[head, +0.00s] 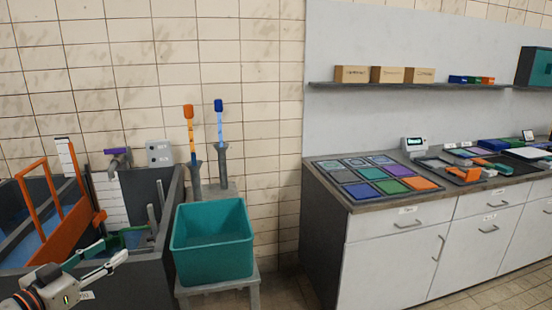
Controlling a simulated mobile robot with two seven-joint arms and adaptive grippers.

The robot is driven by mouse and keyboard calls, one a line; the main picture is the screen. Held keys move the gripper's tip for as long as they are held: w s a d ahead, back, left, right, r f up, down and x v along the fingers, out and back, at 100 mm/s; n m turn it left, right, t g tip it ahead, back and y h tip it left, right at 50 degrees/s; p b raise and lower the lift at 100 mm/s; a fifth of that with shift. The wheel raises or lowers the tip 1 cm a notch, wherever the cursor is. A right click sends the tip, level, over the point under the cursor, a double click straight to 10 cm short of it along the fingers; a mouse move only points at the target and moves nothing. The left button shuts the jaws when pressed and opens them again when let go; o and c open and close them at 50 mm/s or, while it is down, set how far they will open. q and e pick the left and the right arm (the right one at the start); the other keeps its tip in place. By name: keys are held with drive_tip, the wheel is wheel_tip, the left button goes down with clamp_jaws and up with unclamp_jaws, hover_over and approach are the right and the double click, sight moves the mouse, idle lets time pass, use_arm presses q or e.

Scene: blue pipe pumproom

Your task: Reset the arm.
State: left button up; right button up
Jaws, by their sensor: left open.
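My left gripper (112,250) is in the lower left of the head view, with its two fingers spread apart and nothing between them. It is in front of a dark open-topped tank (150,283) with an orange frame (62,215) at its left. The teal bin (213,262) is to the right of the gripper and apart from it. My right gripper is not in view.
The teal bin sits on a grey stand (216,293). Two brushes, orange (190,130) and blue (220,122), stand in holders behind it. A counter (400,205) with coloured tiles stands at right. Open floor (288,288) lies between bin and counter.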

use_arm(q)
drive_tip(key=s+d+f+g, duration=0.1)
drive_tip(key=s+d+f, duration=0.1)
drive_tip(key=f, duration=0.4)
drive_tip(key=s+d+f, duration=0.2)
drive_tip(key=s+f, duration=0.1)
drive_tip(key=f, duration=0.4)
drive_tip(key=s+d+f+g+y, duration=0.1)
drive_tip(key=s+d+f+g, duration=0.1)
drive_tip(key=s+d+f, duration=0.7)
drive_tip(key=s+d+f+g+y, duration=0.1)
drive_tip(key=s+d+f+g, duration=0.1)
drive_tip(key=s+d+f, duration=0.6)
drive_tip(key=s+f, duration=0.5)
drive_tip(key=shift+d+f, duration=0.2)
drive_tip(key=shift+d, duration=0.15)
